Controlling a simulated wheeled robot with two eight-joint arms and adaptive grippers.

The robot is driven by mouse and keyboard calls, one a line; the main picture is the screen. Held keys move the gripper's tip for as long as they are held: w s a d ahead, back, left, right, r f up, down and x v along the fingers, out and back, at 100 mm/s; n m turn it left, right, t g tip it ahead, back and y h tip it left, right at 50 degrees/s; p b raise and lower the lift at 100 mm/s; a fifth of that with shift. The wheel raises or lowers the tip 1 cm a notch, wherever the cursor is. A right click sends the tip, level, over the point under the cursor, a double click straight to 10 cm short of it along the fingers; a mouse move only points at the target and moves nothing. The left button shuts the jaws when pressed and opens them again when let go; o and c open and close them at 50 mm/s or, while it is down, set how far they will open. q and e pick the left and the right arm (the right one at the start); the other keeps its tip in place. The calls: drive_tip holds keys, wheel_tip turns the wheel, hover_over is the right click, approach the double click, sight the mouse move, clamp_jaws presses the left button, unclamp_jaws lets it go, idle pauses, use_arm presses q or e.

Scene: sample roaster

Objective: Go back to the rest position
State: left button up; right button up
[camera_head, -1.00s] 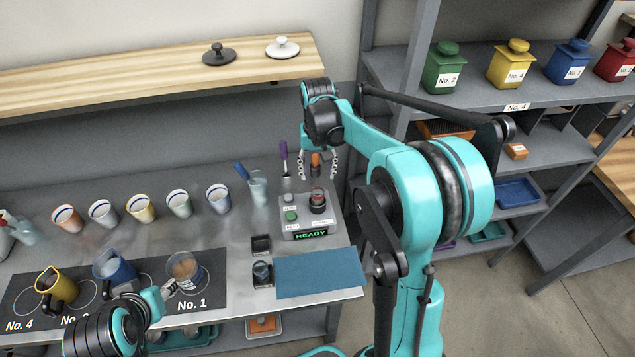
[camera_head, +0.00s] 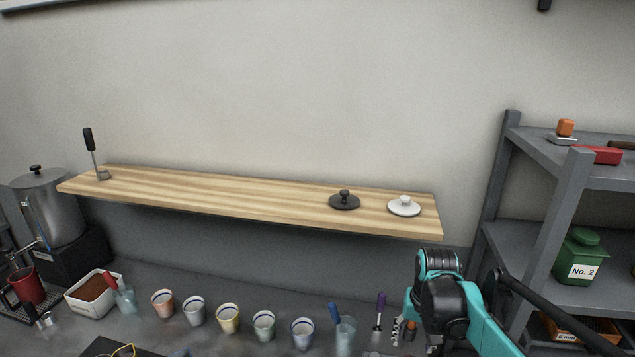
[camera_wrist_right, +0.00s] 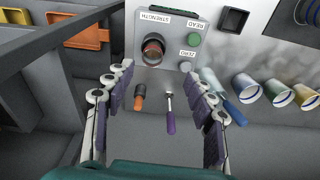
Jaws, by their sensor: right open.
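My right gripper (camera_head: 408,330) is at the lower right of the head view, low in front of the back wall, with its arm coming in from the lower right corner. In the right wrist view its fingers (camera_wrist_right: 158,80) are spread wide apart with nothing between them. Beyond the fingers I see an orange-handled tool (camera_wrist_right: 139,97) and a purple-handled tool (camera_wrist_right: 170,121), both apart from the pads. My left gripper is in neither current view.
The grey control box (camera_wrist_right: 172,35) with its dial and buttons lies beyond the right fingertips. Several cups (camera_head: 228,318) line the bench. A wooden shelf (camera_head: 250,200) holds a black lid (camera_head: 344,201) and a white lid (camera_head: 404,206). A grey rack (camera_head: 570,185) stands at right.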

drive_tip(key=s+a+f+n+t, duration=0.1)
drive_tip(key=s+a+t, duration=0.2)
drive_tip(key=s, duration=0.5)
drive_tip(key=s+a+f+n+t+b, duration=0.1)
drive_tip(key=s+a+n+t, duration=0.1)
drive_tip(key=s, duration=0.6)
drive_tip(key=shift+a+f+n+t+b, duration=0.25)
drive_tip(key=shift+a+t, duration=0.25)
drive_tip(key=shift+a, duration=0.25)
